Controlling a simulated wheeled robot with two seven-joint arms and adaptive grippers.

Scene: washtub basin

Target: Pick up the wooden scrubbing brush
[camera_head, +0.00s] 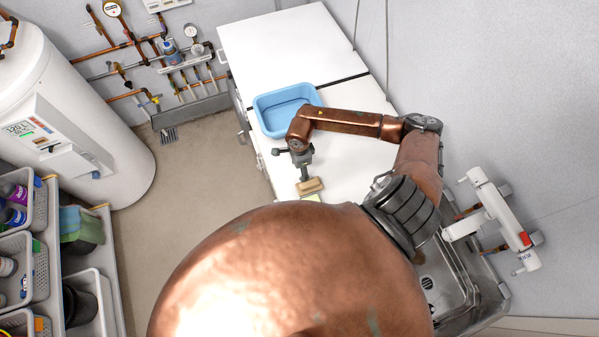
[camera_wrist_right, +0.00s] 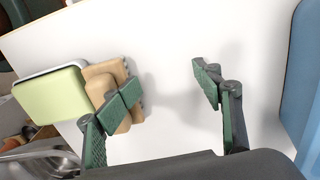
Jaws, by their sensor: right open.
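The wooden scrubbing brush (camera_head: 311,186) is a small tan block on the white worktop, just below the blue basin in the head view. My right gripper (camera_head: 304,175) is right by it, pointing down. In the right wrist view the brush (camera_wrist_right: 103,73) is at the left, partly hidden behind the left finger. The right gripper (camera_wrist_right: 165,95) is open there. Its other finger stands to the right over bare worktop, and the space between the fingers looks empty. Whether the left finger touches the brush I cannot tell. My left gripper is not in view.
A light green-and-white item (camera_wrist_right: 52,95) lies close beside the brush. The blue basin (camera_head: 263,119) stands on the worktop beyond it. A steel sink (camera_head: 455,285) is at the lower right. White worktop (camera_head: 285,45) is free beyond the basin.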

